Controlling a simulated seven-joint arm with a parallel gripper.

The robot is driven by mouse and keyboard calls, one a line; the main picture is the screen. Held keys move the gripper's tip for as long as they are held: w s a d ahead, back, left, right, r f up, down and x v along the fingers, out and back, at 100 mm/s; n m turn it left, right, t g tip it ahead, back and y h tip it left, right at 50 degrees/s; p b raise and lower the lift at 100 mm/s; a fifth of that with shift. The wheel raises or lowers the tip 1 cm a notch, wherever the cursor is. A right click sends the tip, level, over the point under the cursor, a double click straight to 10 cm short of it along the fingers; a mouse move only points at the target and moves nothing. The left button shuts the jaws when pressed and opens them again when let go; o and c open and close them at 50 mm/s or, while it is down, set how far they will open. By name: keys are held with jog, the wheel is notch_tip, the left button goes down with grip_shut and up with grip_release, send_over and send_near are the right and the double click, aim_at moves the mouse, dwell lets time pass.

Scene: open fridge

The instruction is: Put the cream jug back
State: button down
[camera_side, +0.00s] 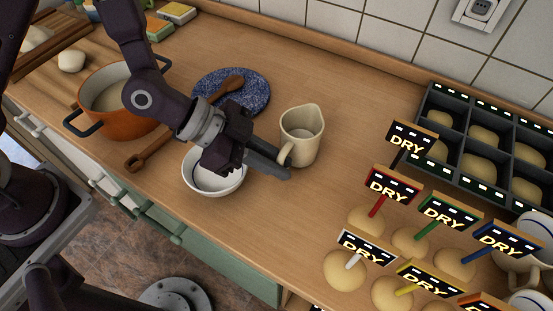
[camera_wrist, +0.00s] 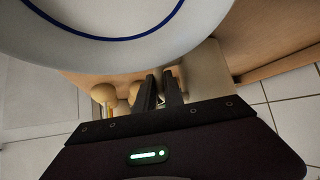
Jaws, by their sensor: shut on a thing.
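The cream jug (camera_side: 304,132) is upright on the wooden counter, right of the white bowl, with its handle on the lower left side. My gripper (camera_side: 284,172) reaches in low from the left, over the bowl's right side, and its fingers are shut on the jug's handle. In the wrist view the two fingers (camera_wrist: 160,92) are close together, with a cream surface of the jug (camera_wrist: 205,75) just beside them. The exact grip on the handle is small and partly hidden.
The white bowl (camera_side: 203,182) sits right under my gripper. A blue speckled plate (camera_side: 257,92) with a wooden spoon lies behind it, and an orange pot (camera_side: 101,124) stands left. Dough balls with DRY signs (camera_side: 392,183) and a dark compartment tray (camera_side: 432,100) fill the right.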

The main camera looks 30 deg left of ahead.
jog(key=c, duration=1.4)
grip_release()
jog(key=shift+c, duration=0.2)
